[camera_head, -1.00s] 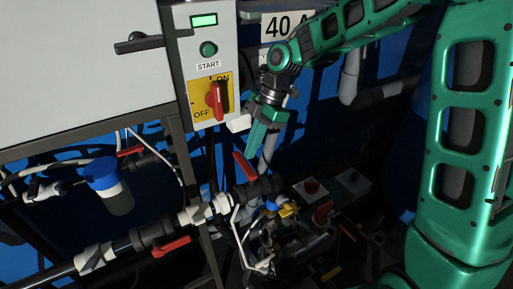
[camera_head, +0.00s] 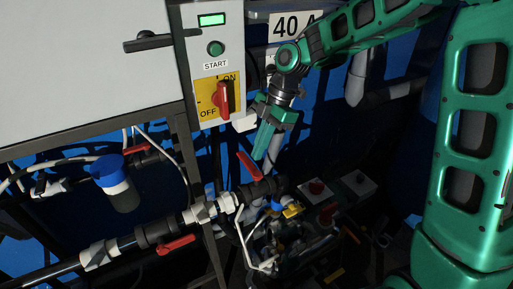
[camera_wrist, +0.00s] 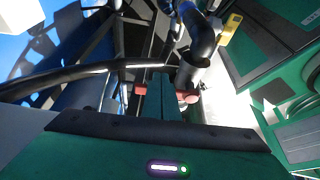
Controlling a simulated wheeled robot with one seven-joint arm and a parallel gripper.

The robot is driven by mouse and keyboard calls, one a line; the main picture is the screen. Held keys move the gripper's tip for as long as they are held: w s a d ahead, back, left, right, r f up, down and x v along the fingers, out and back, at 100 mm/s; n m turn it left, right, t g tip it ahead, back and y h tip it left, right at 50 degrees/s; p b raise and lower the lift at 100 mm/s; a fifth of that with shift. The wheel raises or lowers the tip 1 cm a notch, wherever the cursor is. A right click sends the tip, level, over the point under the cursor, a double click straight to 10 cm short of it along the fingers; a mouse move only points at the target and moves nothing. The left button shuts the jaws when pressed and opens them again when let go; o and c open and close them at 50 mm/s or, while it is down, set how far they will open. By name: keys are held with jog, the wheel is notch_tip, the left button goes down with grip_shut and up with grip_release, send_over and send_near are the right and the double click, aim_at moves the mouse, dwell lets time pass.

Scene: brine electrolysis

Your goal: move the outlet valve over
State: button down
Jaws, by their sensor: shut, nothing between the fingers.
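A red valve handle (camera_head: 249,166) stands tilted up from a dark valve body (camera_head: 262,190) on the pipe, below the control panel. No label shows that names it the outlet valve. My gripper (camera_head: 261,154) is shut and empty, with its green fingers pointing down right beside the upper part of this handle. In the wrist view my gripper (camera_wrist: 160,95) is in front of the red handle (camera_wrist: 186,97), which shows on both sides of the fingers. I cannot tell whether they touch.
Another red handle (camera_head: 176,244) is lower left on the same pipe. The control panel (camera_head: 213,125) with a red switch (camera_head: 223,98) is close to my wrist. A blue-capped filter (camera_head: 112,172) hangs at left. Cluttered parts (camera_head: 290,235) lie below the valve.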

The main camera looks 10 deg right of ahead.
jog(key=w+d+r, duration=0.1)
jog(key=w+d, duration=0.4)
jog(key=d, duration=0.7)
jog(key=s+d+r+m+t+h, duration=0.1)
jog(key=s+d+r+m, duration=0.2)
jog(key=s+d+m, duration=0.35)
jog(key=s+d+m+h, duration=0.1)
jog(key=s+d+m, duration=0.6)
jog(key=s+m, duration=0.4)
jog(key=s+d+m+h, duration=0.1)
jog(key=s+d+m, duration=0.6)
jog(key=s+m, duration=0.4)
jog(key=s, duration=0.3)
jog(key=shift+s+d+f+m+t+h, duration=0.3)
jog(key=shift+s+f+m+t+h, duration=0.05)
jog(key=shift+t+h, duration=0.05)
